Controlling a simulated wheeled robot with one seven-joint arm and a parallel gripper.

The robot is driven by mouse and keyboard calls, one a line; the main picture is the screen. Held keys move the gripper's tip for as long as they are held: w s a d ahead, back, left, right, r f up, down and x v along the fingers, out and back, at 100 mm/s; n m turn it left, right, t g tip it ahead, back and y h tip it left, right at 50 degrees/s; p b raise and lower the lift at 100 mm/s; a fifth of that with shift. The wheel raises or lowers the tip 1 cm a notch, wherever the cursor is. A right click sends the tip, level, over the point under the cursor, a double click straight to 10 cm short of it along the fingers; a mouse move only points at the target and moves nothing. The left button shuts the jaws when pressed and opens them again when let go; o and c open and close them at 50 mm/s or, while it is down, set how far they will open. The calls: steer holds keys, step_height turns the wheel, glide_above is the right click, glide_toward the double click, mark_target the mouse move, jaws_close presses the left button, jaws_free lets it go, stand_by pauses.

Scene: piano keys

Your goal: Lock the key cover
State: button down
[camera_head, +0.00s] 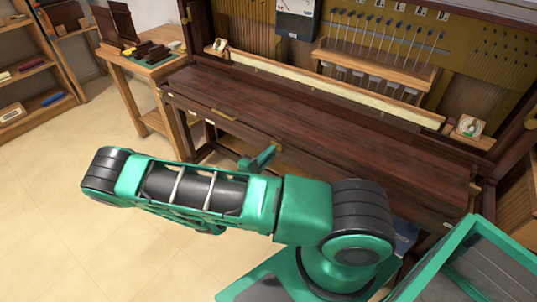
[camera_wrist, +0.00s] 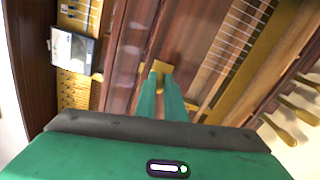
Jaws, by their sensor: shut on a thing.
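The key cover (camera_head: 330,118) is a long dark reddish-brown wooden lid, lying down across the front of the opened piano. A small brass fitting (camera_head: 278,147) sits at its front edge near the middle. My gripper (camera_head: 266,156) reaches to that fitting from the front. In the wrist view, the green fingers of my gripper (camera_wrist: 161,78) are close together, shut on the small brass fitting (camera_wrist: 160,66). The fingers and the view angle hide its exact shape. A second brass piece (camera_head: 225,114) lies along the front edge to the left.
Above the cover runs a pale rail (camera_head: 330,88) with exposed piano works behind it. A small wooden table (camera_head: 150,75) with dark wooden parts stands at the left. Shelves (camera_head: 35,80) stand farther left. The tiled floor (camera_head: 50,200) is clear at the left.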

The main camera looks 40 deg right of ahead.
steer(key=shift+w+a+m, duration=0.1)
steer(key=shift+m, duration=1)
steer(key=shift+f, duration=0.1)
steer(key=c, duration=1.9)
jaws_free()
steer(key=shift+o, duration=0.2)
steer(key=v, duration=1)
steer(key=shift+a, duration=0.3)
